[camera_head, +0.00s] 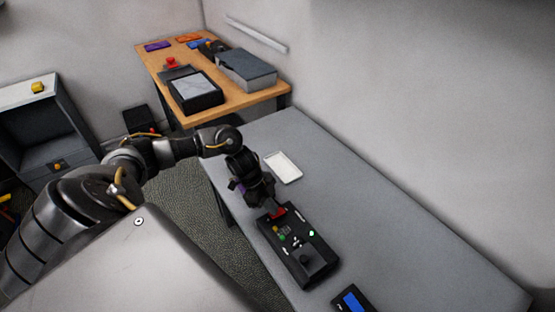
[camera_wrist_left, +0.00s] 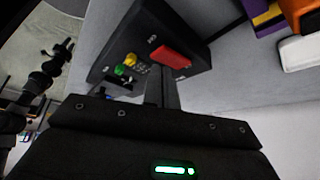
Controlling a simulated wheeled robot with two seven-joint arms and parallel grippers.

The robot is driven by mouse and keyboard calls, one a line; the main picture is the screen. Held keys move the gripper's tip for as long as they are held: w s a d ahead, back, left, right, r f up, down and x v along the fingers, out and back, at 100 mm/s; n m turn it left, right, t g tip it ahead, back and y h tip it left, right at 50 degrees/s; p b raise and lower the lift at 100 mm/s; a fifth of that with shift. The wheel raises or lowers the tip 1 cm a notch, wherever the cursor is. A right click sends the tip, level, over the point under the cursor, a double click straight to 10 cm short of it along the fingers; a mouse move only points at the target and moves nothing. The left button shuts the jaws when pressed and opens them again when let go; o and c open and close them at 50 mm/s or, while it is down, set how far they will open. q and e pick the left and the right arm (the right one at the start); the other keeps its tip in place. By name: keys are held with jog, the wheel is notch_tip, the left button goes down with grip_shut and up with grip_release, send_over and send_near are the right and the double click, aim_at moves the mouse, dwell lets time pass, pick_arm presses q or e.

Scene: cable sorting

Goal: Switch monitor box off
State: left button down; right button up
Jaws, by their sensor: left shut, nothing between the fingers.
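The monitor box (camera_head: 310,262) is a black box lying on the grey table, with a red switch (camera_head: 277,213) at its far end and small green, yellow and white controls along its top. In the left wrist view the box's red switch (camera_wrist_left: 171,56) sits between small white labels, beside a green and a yellow button (camera_wrist_left: 130,60). My left gripper (camera_head: 268,204) is at the red-switch end of the box, pointing down. In the left wrist view its shut, empty fingertips (camera_wrist_left: 162,82) are close to the switch; I cannot tell whether they touch it. My right gripper is not in view.
A white tray (camera_head: 284,167) lies on the grey table (camera_head: 400,240) beyond the box. A black device with a blue screen (camera_head: 353,300) is at the near edge. A wooden table (camera_head: 245,103) behind holds a grey box (camera_head: 246,69) and other items. The table's right side is clear.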

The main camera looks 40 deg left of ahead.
pick_arm(q)
jog(key=shift+f+b, duration=0.4)
jog(key=shift+f, duration=0.35)
jog(key=shift+r, duration=0.15)
notch_tip(320, 180, up, 7)
jog(key=p, duration=0.7)
dwell(0.5)
